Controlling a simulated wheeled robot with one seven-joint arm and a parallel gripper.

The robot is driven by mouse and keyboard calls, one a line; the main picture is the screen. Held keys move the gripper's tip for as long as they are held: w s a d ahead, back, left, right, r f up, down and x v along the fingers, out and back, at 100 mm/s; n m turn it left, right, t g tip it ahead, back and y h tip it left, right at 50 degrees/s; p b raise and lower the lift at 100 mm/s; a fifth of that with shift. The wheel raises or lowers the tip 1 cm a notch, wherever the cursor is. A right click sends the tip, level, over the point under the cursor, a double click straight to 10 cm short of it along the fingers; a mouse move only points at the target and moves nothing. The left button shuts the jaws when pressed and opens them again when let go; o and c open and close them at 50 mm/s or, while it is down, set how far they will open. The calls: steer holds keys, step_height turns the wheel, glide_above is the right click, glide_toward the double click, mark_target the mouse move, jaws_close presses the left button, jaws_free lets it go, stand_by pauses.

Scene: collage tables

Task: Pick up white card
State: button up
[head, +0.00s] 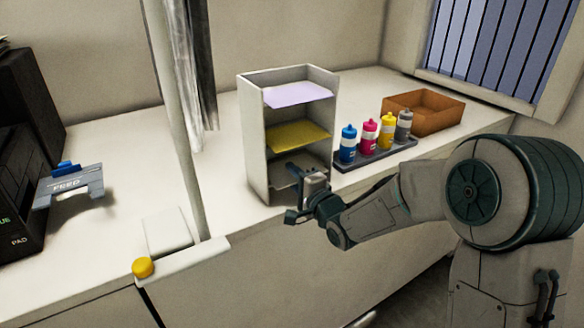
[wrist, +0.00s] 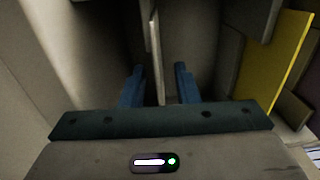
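A white-grey three-level shelf unit (head: 253,140) stands on the counter. A lilac card (head: 297,94) lies on its top level and a yellow card (head: 297,136) on the middle level; the yellow one also shows at right in the wrist view (wrist: 285,62). My gripper (head: 300,176) is at the front of the bottom level and partly hides it. In the wrist view, a thin pale sheet, seemingly the white card (wrist: 156,50), is seen edge-on between my two blue fingers (wrist: 160,84). The fingers are apart, with gaps on both sides of it.
A dark tray (head: 378,153) with several coloured bottles stands just right of the shelf. An orange-brown box (head: 430,108) is behind it. A grey post (head: 178,110) and a yellow button (head: 143,267) are on the left, near a feeder machine (head: 70,185).

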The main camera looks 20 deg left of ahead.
steer(key=shift+w+a, duration=0.25)
steer(key=shift+a, duration=0.05)
jaws_close()
steer(key=shift+d+r, duration=0.1)
steer(key=shift+r, duration=0.05)
